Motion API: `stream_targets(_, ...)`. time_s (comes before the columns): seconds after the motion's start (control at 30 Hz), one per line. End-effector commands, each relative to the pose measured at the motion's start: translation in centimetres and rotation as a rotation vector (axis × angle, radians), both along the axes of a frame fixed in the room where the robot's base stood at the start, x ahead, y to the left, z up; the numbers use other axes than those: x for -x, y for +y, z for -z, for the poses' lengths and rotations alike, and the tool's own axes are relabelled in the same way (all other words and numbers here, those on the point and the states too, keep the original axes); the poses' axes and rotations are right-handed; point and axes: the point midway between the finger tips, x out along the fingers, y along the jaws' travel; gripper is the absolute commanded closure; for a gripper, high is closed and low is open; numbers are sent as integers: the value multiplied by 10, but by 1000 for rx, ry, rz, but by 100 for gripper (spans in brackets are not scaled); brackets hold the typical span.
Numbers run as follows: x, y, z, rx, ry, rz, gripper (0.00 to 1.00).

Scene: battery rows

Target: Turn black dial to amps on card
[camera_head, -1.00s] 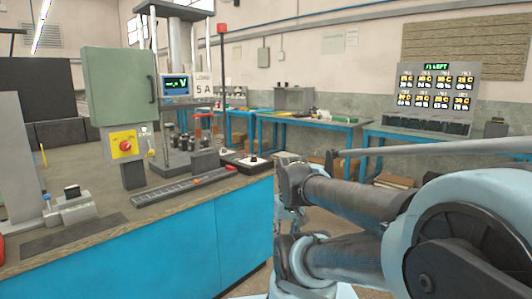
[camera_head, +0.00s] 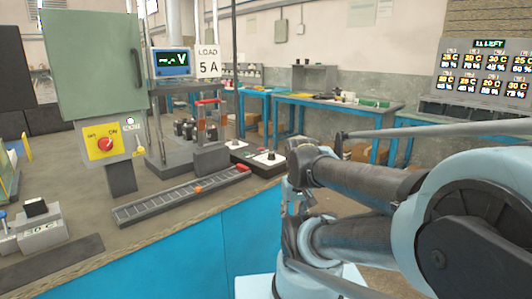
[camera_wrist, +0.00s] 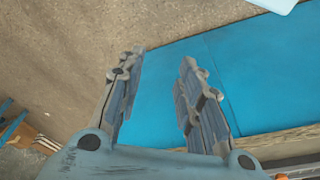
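A white card (camera_head: 208,62) reading "LOAD 5 A" stands beside a small screen on the bench in the head view. Two low boxes with pale tops and small dark knobs sit at the bench's far right end; the nearer black dial (camera_head: 270,156) is by the edge, the other black dial (camera_head: 237,144) just behind it. Their settings are too small to read. My gripper (camera_wrist: 160,62) is open and empty in the wrist view, its fingers apart over the floor beside the blue bench front. No dial shows in the wrist view.
The bench top (camera_head: 75,195) carries a slotted rail (camera_head: 175,200), a green cabinet (camera_head: 93,65) and a yellow panel with a red rotary switch (camera_head: 105,144). A battery rack (camera_head: 205,130) stands behind. Blue tables (camera_head: 330,105) line the back wall. Open floor lies right of the bench.

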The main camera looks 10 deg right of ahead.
Motion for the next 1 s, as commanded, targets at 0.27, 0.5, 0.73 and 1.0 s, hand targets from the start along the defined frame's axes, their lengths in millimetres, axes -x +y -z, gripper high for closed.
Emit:
stream_targets(0.27,0,0,0,0,0,0,64)
stream_targets(0.5,-5,0,-23,-5,-4,28,49)
stream_targets(0.73,-53,1,-81,-23,22,130,49)
stream_targets(1.0,-126,1,-142,-42,56,265,49)
